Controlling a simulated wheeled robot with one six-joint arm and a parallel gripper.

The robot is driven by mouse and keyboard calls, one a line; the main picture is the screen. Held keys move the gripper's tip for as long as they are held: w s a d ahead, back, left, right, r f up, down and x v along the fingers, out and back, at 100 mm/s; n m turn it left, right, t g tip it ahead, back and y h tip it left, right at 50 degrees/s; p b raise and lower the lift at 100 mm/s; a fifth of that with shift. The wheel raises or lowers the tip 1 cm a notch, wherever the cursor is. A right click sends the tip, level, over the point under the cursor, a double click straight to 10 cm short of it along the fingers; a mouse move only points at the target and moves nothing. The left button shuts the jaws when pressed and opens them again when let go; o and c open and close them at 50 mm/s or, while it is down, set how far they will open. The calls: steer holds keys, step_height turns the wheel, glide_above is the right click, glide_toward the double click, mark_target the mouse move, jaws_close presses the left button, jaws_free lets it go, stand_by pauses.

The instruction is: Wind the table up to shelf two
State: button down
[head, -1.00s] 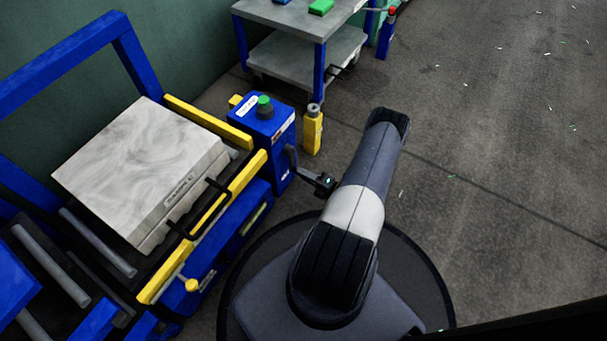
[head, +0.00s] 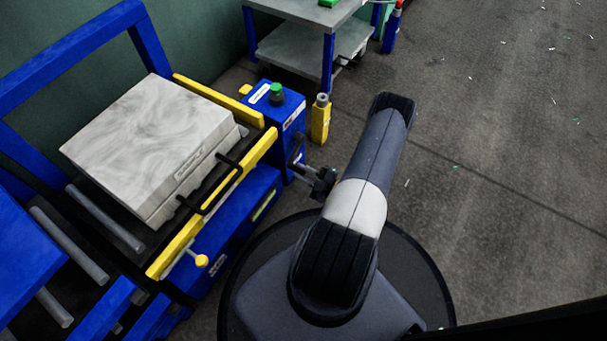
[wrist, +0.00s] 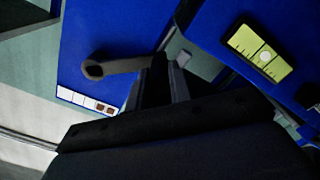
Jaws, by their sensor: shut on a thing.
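The table (head: 215,213) is at the left in the head view, a blue and yellow frame carrying a thick grey slab (head: 150,140). At its right end stands a blue box (head: 283,118) with a green button. A crank (head: 299,163) sticks out of this box. In the wrist view the crank arm (wrist: 122,66) runs right from its round hub to my fingers. My gripper (head: 322,178) is shut on the crank's outer end; it also shows in the wrist view (wrist: 165,85). The grip itself is mostly hidden. A yellow-green plate (wrist: 258,52) with a pale dot is at right.
A blue frame (head: 25,255) with grey rollers stands at the lower left. A yellow post (head: 320,120) stands just beyond the box. A grey cart (head: 300,48) is at the back. The floor on the right is open, with small scraps.

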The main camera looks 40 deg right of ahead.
steer(key=shift+s+a+r+m, duration=0.1)
steer(key=shift+a+r+m, duration=0.15)
steer(key=shift+a+m, duration=0.1)
steer(key=shift+s+a+r, duration=0.1)
steer(key=shift+a+r, duration=0.15)
steer(key=shift+r, duration=0.35)
steer(key=c, duration=1.3)
jaws_free()
steer(key=shift+d, duration=0.1)
step_height(320, 180, up, 10)
steer(key=p, duration=0.5)
